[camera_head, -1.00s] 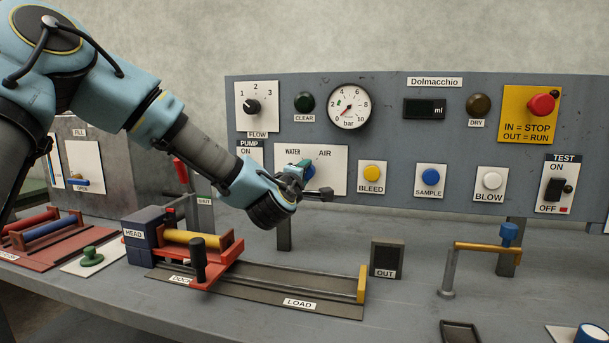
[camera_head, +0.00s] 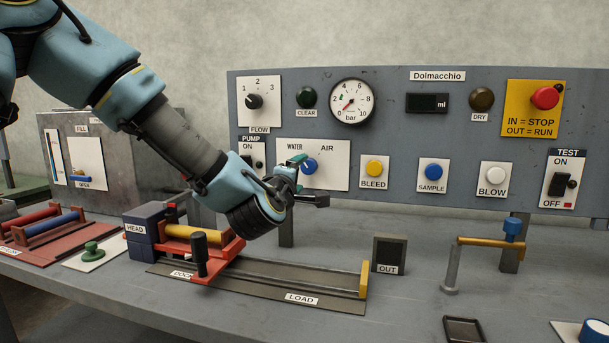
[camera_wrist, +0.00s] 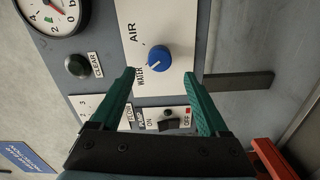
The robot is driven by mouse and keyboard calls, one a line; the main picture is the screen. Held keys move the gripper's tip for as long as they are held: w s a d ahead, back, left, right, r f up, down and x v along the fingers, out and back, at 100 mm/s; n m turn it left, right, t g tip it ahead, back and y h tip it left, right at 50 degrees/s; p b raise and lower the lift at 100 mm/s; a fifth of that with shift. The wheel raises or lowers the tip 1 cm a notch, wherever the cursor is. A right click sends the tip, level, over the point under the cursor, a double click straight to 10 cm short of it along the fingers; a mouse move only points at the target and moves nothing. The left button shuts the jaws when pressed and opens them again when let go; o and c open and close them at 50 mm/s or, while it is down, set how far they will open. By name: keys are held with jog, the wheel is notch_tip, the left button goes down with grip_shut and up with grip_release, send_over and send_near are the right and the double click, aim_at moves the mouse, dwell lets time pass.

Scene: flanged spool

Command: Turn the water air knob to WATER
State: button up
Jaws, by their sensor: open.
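The blue water air knob (camera_head: 309,167) is on a white plate (camera_head: 335,178) on the grey panel, below and between the WATER and AIR labels.
The PUMP switch (camera_wrist: 170,124) is close by, left of the knob plate in the head view. The BLEED button (camera_head: 375,168) is to the right. Below my wrist is a red carriage (camera_head: 215,250) with a yellow spool (camera_head: 190,236) on the LOAD rail.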

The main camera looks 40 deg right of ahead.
jog(key=v, duration=0.4)
jog(key=shift+a, duration=0.1)
dwell(0.5)
